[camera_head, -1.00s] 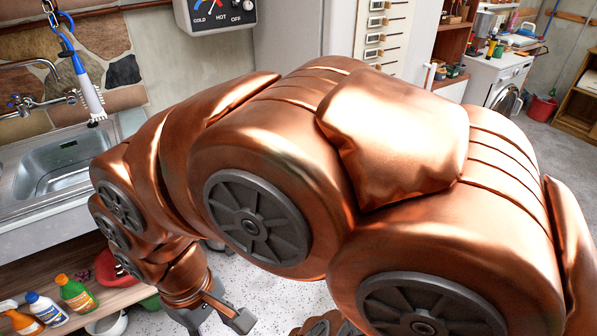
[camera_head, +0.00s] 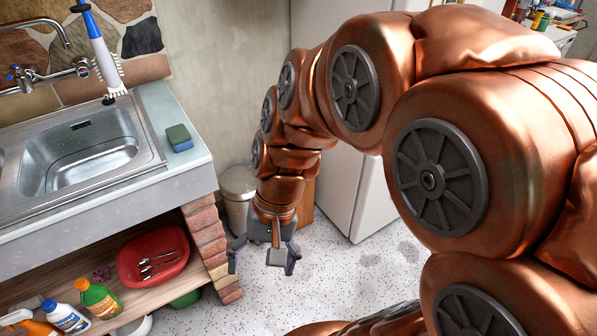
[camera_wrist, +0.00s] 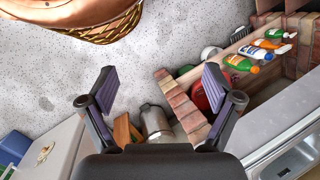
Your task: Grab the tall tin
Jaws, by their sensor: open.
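A grey metal canister (camera_head: 238,188) stands on the floor beside the brick pier, behind my gripper in the head view; I cannot tell for sure that it is the tall tin. It also shows in the wrist view (camera_wrist: 156,122), beyond and between my fingers. My gripper (camera_head: 264,259) is open and empty, pointing down above the speckled floor. It also shows in the wrist view (camera_wrist: 160,84), with its two fingers wide apart. My arm hides part of the canister's right side in the head view.
The brick pier (camera_head: 212,245) carries the sink counter (camera_head: 190,143). A lower shelf (camera_head: 70,283) holds a red basin (camera_head: 153,256), a green bottle (camera_head: 99,297) and a white bottle (camera_head: 65,316). A pale cabinet (camera_head: 340,150) stands behind my arm. Floor (camera_head: 330,280) in front is clear.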

